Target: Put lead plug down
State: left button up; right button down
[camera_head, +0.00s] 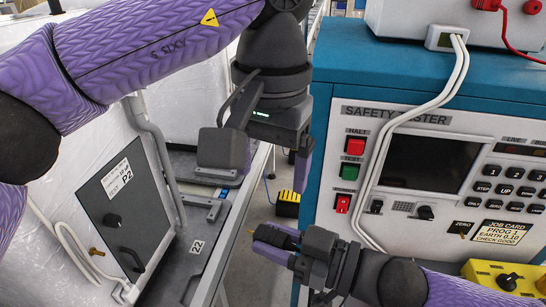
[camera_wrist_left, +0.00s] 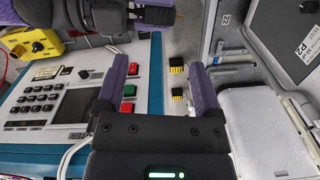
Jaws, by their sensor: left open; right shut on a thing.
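My right gripper (camera_head: 275,243) is in the lower middle of the head view, shut on a small dark thing, probably the lead plug (camera_head: 277,236). The fingers hide most of it. In the left wrist view my right gripper (camera_wrist_left: 155,15) shows at the top edge, with a thin gold pin (camera_wrist_left: 180,15) sticking out past its fingers. My left gripper (camera_head: 268,165) is higher up, open and empty, pointing down. Its two purple fingers stand wide apart in the left wrist view (camera_wrist_left: 158,75), apart from the right gripper.
The blue safety tester (camera_head: 410,115) with screen, keys and red and green buttons stands at the right. A white unit with a dark P2 panel (camera_head: 115,205) stands at the left. A yellow-and-black item (camera_head: 287,204) lies low in the gap. A yellow box (camera_head: 480,270) is bottom right.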

aim_at(271, 233)
pick_arm(q)
notch_tip(271, 233, down, 11)
jog(key=shift+f, duration=0.2)
jog(key=c, duration=0.9)
jog(key=shift+c, duration=0.6)
pick_arm(e)
jog(key=shift+c, duration=1.5)
grip_release()
